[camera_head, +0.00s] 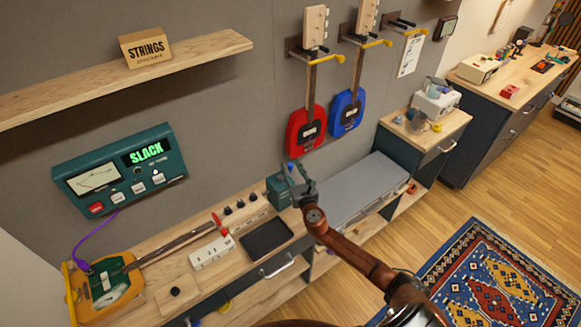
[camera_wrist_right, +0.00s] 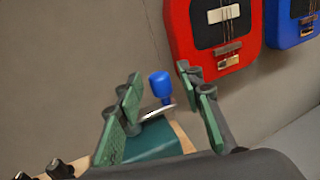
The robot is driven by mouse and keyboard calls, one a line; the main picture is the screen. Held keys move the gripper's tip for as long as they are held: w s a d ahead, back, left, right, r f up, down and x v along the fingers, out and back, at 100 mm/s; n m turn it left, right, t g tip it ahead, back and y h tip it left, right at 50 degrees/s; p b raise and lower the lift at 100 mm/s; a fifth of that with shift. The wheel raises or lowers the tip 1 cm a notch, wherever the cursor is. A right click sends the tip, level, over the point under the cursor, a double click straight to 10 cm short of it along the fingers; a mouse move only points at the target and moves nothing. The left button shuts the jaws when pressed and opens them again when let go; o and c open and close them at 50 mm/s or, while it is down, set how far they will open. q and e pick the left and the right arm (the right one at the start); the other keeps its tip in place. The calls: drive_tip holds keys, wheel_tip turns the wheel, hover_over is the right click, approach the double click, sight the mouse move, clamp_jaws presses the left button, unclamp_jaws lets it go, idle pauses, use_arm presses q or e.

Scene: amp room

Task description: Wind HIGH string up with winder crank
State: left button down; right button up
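An orange and green guitar (camera_head: 105,285) lies on the workbench at the lower left, its neck (camera_head: 172,246) pointing right. Its separate strings are too small to tell apart. A teal box (camera_head: 276,191) stands at the back of the bench. In the right wrist view, a blue knob (camera_wrist_right: 160,84) on a metal rod rises over this box (camera_wrist_right: 155,143); it looks like the winder crank. My right gripper (camera_head: 294,172) is at the box. In the wrist view its green-padded fingers (camera_wrist_right: 165,112) are apart, with the knob between or just beyond them. My left gripper is not in view.
A wall tuner (camera_head: 120,170) reads "SLACK"; a purple cable runs from it to the guitar. A white power strip (camera_head: 212,252), a dark tray (camera_head: 266,238) and several knobs lie on the bench. Red (camera_head: 305,130) and blue (camera_head: 346,112) guitars hang behind. A grey bench top (camera_head: 362,183) is clear.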

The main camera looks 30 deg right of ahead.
drive_tip(key=shift+w+d, duration=0.15)
drive_tip(key=shift+w, duration=0.4)
clamp_jaws()
